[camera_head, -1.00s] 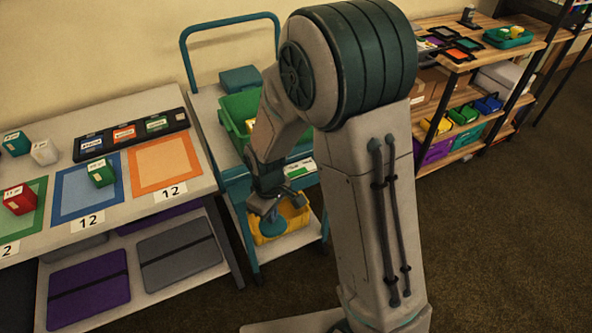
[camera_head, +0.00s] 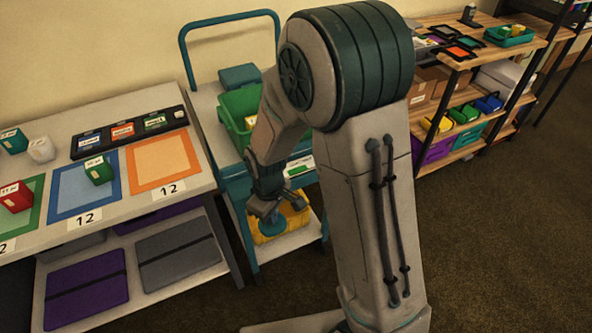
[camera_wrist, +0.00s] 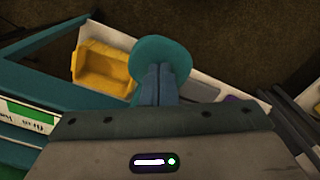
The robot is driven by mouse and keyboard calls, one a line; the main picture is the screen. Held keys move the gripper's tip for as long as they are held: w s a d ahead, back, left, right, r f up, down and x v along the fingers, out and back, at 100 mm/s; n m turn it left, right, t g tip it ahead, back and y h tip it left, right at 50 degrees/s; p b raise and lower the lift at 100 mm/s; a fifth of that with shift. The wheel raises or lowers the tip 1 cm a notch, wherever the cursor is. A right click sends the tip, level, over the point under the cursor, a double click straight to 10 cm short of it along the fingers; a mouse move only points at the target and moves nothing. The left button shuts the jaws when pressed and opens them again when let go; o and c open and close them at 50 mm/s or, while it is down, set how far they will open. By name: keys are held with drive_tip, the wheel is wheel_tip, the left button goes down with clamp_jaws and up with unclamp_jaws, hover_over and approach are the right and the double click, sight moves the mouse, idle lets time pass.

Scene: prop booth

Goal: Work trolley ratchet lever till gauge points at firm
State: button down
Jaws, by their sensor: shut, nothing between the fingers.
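The teal trolley (camera_head: 234,190) stands behind my arm, beside the table. A round teal piece (camera_head: 292,222), perhaps the lever's knob, shows at its front, just beyond my gripper (camera_head: 274,212). In the wrist view the round teal piece (camera_wrist: 162,50) lies directly past the fingertips of my gripper (camera_wrist: 158,68). The fingers are together with nothing between them. They overlap the piece in the picture; I cannot tell whether they touch it. A white and green strip (camera_wrist: 28,116), perhaps the gauge, is at the left of the wrist view; its pointer and reading cannot be made out.
A green bin (camera_head: 240,106) sits on the trolley top and a yellow bin (camera_head: 268,232) on its lower shelf. A table (camera_head: 212,186) with coloured mats and small boxes is at left. A wooden shelf unit (camera_head: 470,62) is at right. The carpet (camera_head: 500,230) at right is clear.

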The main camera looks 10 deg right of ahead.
drive_tip(key=shift+f+b, duration=1.35)
drive_tip(key=shift+f, duration=0.5)
wheel_tip(320, 180, up, 9)
drive_tip(key=p, duration=0.7)
drive_tip(key=shift+r, duration=0.1)
idle(0.4)
drive_tip(key=shift+d+r, duration=0.2)
drive_tip(key=shift+r, duration=0.1)
drive_tip(key=s+d+r+m+t, duration=0.1)
drive_tip(key=s+d+r+m, duration=0.3)
drive_tip(key=r, duration=0.4)
drive_tip(key=s+d+r+m+t, duration=0.1)
drive_tip(key=s+d+r+m, duration=0.4)
drive_tip(key=s+d+r, duration=0.2)
wheel_tip(320, 180, up, 2)
drive_tip(key=shift+s+d+r+t, duration=0.2)
drive_tip(key=shift+s+d+t, duration=0.15)
drive_tip(key=shift+s, duration=0.25)
